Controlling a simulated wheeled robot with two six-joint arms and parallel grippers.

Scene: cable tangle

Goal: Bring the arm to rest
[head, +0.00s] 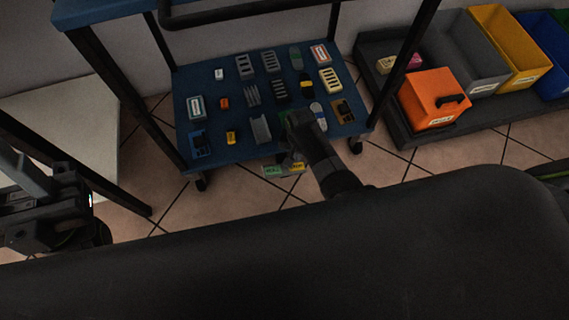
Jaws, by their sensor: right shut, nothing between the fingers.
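My right gripper (291,146) is over the front part of the low blue shelf (235,153), at the end of my dark right arm. It is shut with nothing held, and it hides a part of the shelf and of the items behind it. A dark mechanical part of my left arm (48,212) shows at the left edge. Its fingers cannot be made out.
Several small parts stand in rows on the blue shelf, between dark posts. An orange bin (434,98), a grey bin (465,55) and a yellow bin (509,45) are at right. Tiled floor (240,205) is bare in front.

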